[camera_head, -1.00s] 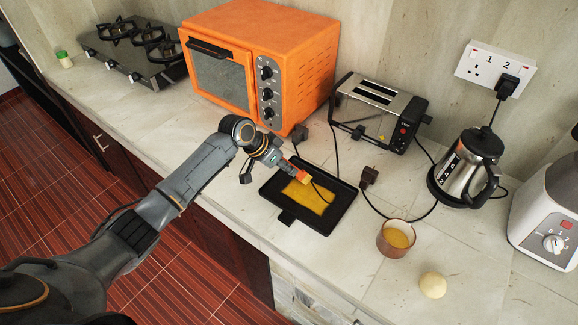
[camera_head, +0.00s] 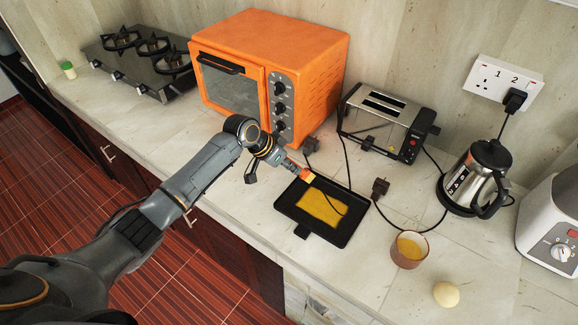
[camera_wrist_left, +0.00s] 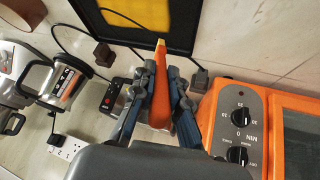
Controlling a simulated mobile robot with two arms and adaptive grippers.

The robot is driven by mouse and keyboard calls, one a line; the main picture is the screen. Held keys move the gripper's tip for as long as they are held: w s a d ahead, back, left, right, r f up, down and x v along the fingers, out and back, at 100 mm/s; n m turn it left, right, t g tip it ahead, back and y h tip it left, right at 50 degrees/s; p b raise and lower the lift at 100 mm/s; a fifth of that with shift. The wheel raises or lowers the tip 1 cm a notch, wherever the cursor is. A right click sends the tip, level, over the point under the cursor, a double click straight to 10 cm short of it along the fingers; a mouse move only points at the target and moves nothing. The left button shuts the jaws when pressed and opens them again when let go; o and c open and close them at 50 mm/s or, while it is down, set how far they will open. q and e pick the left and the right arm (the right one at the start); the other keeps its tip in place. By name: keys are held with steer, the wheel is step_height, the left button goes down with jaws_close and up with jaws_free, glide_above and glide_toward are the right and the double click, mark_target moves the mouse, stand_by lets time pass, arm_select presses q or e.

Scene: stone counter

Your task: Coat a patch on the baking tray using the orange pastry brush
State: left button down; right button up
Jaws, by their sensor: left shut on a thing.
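The black baking tray (camera_head: 287,203) lies on the counter, with a yellow coated patch (camera_head: 324,208) in its middle. My left gripper (camera_head: 293,167) is shut on the orange pastry brush (camera_head: 307,175), over the tray's back-left edge. In the left wrist view the brush (camera_wrist_left: 160,95) sits between the fingers of my left gripper (camera_wrist_left: 160,85), its pale tip pointing at the tray (camera_wrist_left: 120,30) and overlapping the yellow patch (camera_wrist_left: 165,20). I cannot tell whether the tip touches the tray. A brown cup (camera_head: 409,252) with yellow contents stands right of the tray. My right gripper is not in view.
The orange oven (camera_head: 300,60) and the toaster (camera_head: 385,120) stand behind the tray. A black plug (camera_head: 380,187) and its cord lie right of it. The kettle (camera_head: 476,178), a pale ball (camera_head: 446,294) and a white appliance (camera_head: 552,225) are farther right. Counter left of the tray is clear.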

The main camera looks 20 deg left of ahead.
arm_select(q)
step_height(320, 180, up, 2)
steer(key=shift+p, duration=0.65)
steer(key=shift+w+a+r+p, duration=0.1)
steer(key=shift+a+r+p, duration=0.05)
steer(key=shift+r+p, duration=0.45)
steer(key=shift+r, duration=0.4)
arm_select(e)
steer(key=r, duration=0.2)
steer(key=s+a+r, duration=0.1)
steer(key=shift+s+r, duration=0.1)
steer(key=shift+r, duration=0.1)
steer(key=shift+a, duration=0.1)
